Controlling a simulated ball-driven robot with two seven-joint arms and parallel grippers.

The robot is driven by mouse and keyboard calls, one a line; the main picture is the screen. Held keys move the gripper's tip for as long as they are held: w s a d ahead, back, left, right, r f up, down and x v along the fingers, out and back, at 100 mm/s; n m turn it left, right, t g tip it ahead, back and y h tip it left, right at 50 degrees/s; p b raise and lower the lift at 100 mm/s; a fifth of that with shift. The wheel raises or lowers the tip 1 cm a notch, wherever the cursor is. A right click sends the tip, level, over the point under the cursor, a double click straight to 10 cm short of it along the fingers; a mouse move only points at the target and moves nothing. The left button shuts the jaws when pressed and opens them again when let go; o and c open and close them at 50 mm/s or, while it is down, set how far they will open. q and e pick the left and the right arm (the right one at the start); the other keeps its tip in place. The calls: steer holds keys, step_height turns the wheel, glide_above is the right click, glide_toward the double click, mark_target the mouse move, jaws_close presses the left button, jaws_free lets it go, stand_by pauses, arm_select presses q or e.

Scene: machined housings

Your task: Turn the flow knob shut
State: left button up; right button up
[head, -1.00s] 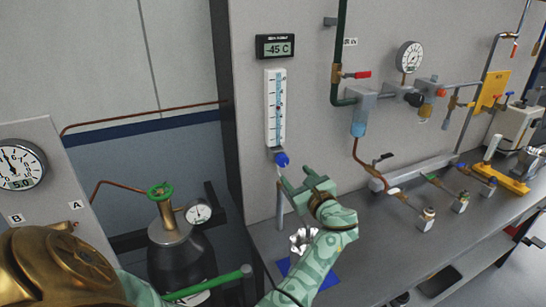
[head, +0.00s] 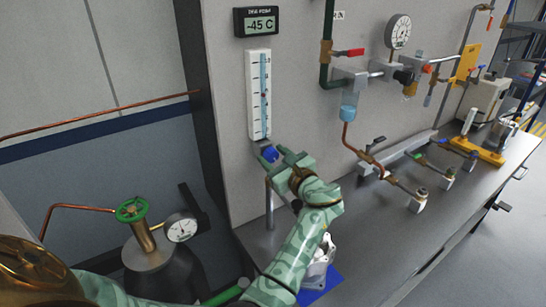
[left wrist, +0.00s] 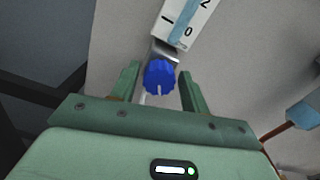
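The blue flow knob (head: 270,154) sits at the foot of a white flowmeter (head: 259,95) on the grey panel. In the left wrist view the ribbed knob (left wrist: 159,75) shows a white line pointing down in the picture. My left gripper (head: 272,157) is at the knob. In the left wrist view its two green fingers (left wrist: 159,82) are open on either side of the knob, with a gap to each side. My right gripper is not in view.
A display (head: 256,21) above the flowmeter reads -45 C. A housing on a blue mat (head: 323,284) lies under my left arm. Pipes and valves fill the panel to the right.

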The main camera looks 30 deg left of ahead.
arm_select(q)
steer(key=c, duration=0.6)
steer(key=shift+f+n+b, duration=0.2)
steer(key=shift+n+b, duration=0.5)
steer(key=shift+n, duration=0.4)
steer(key=shift+r+n, duration=0.15)
steer(key=shift+n, duration=0.15)
steer(key=o, duration=0.9)
steer(key=shift+o, duration=0.2)
